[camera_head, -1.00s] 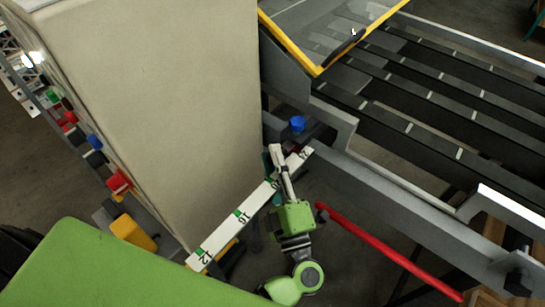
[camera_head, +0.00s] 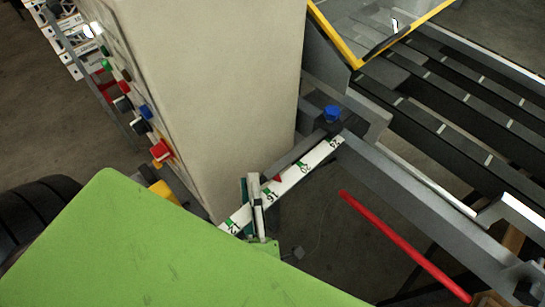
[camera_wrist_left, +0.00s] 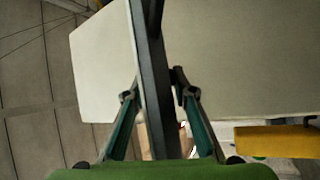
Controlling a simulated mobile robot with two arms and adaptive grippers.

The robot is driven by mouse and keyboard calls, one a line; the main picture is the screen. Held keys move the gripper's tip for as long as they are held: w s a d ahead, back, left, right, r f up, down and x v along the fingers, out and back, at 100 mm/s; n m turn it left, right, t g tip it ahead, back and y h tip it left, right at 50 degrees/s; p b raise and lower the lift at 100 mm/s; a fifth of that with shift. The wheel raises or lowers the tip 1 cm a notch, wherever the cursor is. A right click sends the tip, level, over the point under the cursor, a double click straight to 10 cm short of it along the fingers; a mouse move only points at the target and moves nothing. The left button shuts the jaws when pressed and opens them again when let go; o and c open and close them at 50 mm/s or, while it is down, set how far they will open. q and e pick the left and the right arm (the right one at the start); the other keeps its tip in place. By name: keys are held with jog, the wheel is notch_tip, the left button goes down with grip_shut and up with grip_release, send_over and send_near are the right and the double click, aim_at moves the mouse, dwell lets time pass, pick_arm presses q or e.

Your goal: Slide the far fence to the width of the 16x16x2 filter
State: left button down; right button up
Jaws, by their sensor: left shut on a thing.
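A white scale (camera_head: 288,182) with green marks and numbers, among them 12, 16 and 20, runs diagonally beside the beige cabinet. A small red pointer (camera_head: 278,178) sits at its upper edge, between the 16 and 20 marks. My left gripper (camera_head: 254,182) is over the scale on the 12 side of the pointer. In the left wrist view its fingers (camera_wrist_left: 157,95) are shut on a dark bar (camera_wrist_left: 155,75), seemingly part of the far fence. The contact is partly hidden in the head view. My right gripper and the filter are not identifiable here.
The large beige cabinet (camera_head: 210,90) with coloured buttons stands close to the left gripper. A blue knob (camera_head: 331,113) is near the scale's far end. A red bar (camera_head: 405,245) slants at the right, before the conveyor (camera_head: 470,120). A yellow-edged clear panel (camera_head: 375,25) is above.

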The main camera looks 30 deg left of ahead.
aim_at(238, 212)
pick_arm(q)
jog(key=shift+s+a, duration=0.35)
jog(key=shift+s, duration=0.5)
jog(key=shift+s+a, duration=0.35)
jog(key=shift+s, duration=0.45)
jog(key=c, duration=1.7)
grip_release()
jog(key=v, duration=0.7)
jog(key=shift+s+d+f, duration=0.1)
jog(key=shift+s, duration=0.1)
